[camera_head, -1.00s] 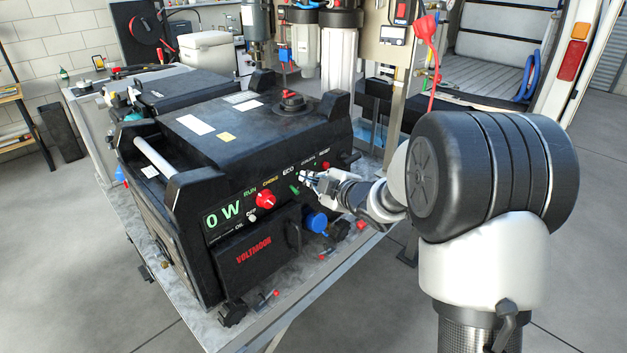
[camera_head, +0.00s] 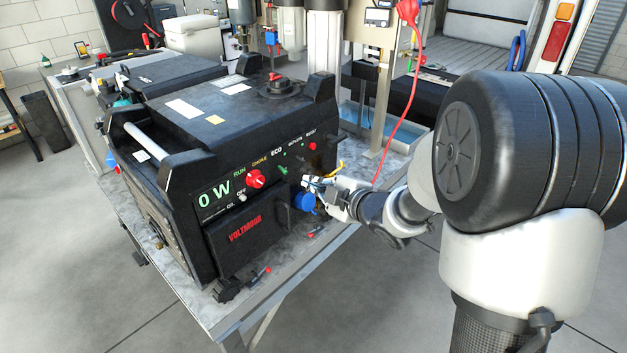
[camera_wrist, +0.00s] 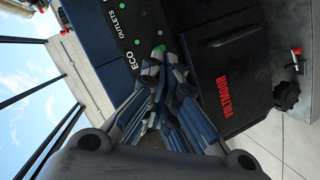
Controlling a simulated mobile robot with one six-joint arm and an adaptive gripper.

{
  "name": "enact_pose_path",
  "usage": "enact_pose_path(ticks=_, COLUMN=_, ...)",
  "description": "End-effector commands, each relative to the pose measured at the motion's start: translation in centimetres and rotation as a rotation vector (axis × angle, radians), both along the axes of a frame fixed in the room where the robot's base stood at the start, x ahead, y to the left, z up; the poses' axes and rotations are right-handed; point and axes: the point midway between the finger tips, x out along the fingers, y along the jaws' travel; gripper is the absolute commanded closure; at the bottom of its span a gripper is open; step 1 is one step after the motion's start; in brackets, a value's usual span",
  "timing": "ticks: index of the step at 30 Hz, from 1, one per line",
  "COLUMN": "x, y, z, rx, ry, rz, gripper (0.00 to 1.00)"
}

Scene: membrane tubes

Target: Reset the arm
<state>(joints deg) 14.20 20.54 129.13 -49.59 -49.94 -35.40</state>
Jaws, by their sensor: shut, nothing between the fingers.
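My gripper (camera_head: 308,183) is in front of the right part of the control panel of a black generator (camera_head: 228,150), close to a blue socket cover (camera_head: 304,202). In the wrist view my gripper (camera_wrist: 160,60) has its fingers together with nothing held, and they point at the panel near the ECO label and a green switch (camera_wrist: 160,48). I cannot tell whether the fingertips touch the panel. A red knob (camera_head: 255,179) and a display reading 0 W (camera_head: 214,194) are on the panel to the left of my gripper.
The generator stands on a metal table (camera_head: 185,290) with its front edge toward me. A red cable (camera_head: 405,105) hangs behind my arm. Filter housings (camera_head: 323,45) stand behind the generator. Small red-tipped parts (camera_head: 262,275) lie at the table's front. The floor (camera_head: 400,310) in front is clear.

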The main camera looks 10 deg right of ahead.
Motion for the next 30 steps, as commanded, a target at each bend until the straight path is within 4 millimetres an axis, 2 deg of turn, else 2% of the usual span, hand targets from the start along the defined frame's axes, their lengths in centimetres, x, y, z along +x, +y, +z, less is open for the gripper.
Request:
enact_pose_path(ticks=10, x=-0.1, y=-0.3, z=0.5, rx=-0.003, ry=0.012, rz=-0.026, gripper=1.0)
enact_pose_path(ticks=14, x=-1.1, y=-2.0, z=2.5, rx=0.001, ry=0.077, rz=-0.163, gripper=1.0)
enact_pose_path(ticks=16, x=-2.6, y=-3.4, z=4.0, rx=0.024, ry=0.137, rz=-0.283, gripper=1.0)
enact_pose_path(ticks=20, x=-7.7, y=-5.7, z=6.1, rx=0.122, ry=0.275, rz=-0.53, gripper=1.0)
enact_pose_path(ticks=23, x=-13.0, y=-6.4, z=6.6, rx=0.231, ry=0.395, rz=-0.701, gripper=1.0)
enact_pose_path(ticks=26, x=-19.0, y=-6.0, z=6.4, rx=0.355, ry=0.53, rz=-0.846, gripper=1.0)
enact_pose_path(ticks=27, x=-21.4, y=-5.5, z=6.2, rx=0.404, ry=0.586, rz=-0.894, gripper=1.0)
enact_pose_path(ticks=30, x=-27.0, y=-3.9, z=5.4, rx=0.509, ry=0.722, rz=-0.985, gripper=1.0)
